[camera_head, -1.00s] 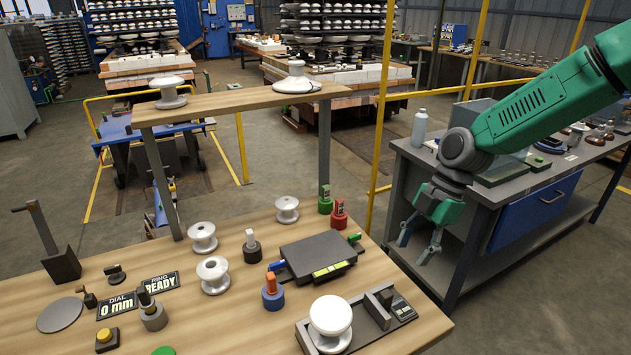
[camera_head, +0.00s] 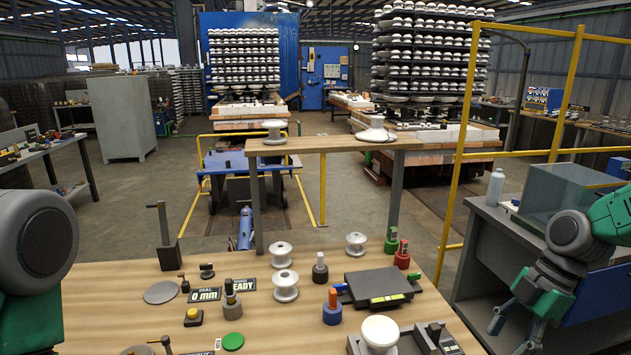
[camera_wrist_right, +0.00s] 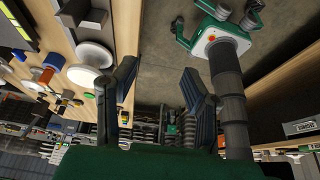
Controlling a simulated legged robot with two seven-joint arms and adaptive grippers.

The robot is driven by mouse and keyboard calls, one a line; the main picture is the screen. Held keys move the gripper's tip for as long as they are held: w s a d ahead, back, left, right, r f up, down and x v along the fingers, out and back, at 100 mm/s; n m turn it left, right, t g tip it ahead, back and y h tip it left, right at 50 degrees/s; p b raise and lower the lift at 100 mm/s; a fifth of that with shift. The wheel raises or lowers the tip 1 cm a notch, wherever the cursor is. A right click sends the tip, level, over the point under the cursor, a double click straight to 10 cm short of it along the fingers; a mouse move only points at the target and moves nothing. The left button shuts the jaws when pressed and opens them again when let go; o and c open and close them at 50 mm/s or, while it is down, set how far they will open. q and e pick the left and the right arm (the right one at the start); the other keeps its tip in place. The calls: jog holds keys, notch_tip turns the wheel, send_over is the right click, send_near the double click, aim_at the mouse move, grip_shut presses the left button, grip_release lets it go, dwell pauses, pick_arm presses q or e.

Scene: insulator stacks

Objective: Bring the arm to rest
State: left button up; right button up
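My right gripper (camera_head: 513,327) is at the lower right in the head view, right of the wooden workbench (camera_head: 120,290) and beside the grey side bench. Its fingers are spread and nothing is between them. The right wrist view also shows its two dark fingers (camera_wrist_right: 162,105) apart and empty. My left arm shows only as a grey joint and green link at the left edge of the head view; its gripper is out of view.
Several white insulators (camera_head: 285,286), a dark plate (camera_head: 376,288) and a white-domed part (camera_head: 380,333) stand on the workbench. A raised wooden shelf (camera_head: 335,145) is behind. A yellow post frame (camera_head: 458,150) and the grey side bench (camera_head: 480,240) stand at right.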

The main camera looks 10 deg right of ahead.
jog(key=s+a+f+m+h+b, duration=0.15)
jog(key=s+a+f+m, duration=0.3)
jog(key=f, duration=0.45)
jog(key=s+a+f+m+h+b, duration=0.1)
jog(key=s+a+f+m+b, duration=0.1)
jog(key=s+a+f+m, duration=0.45)
pick_arm(q)
jog(key=f, duration=0.2)
jog(key=f+b, duration=0.1)
jog(key=f, duration=0.1)
jog(key=f+b, duration=0.1)
jog(key=shift+s+a+f, duration=0.1)
jog(key=shift+s+f, duration=0.15)
jog(key=shift+f, duration=0.15)
pick_arm(e)
jog(key=s+d+f+m+t+h, duration=0.1)
jog(key=s+f+m+h, duration=0.1)
jog(key=s+f+m, duration=0.5)
jog(key=s+f, duration=0.4)
jog(key=s, duration=0.2)
jog(key=shift+s+f, duration=0.15)
jog(key=shift+d, duration=0.1)
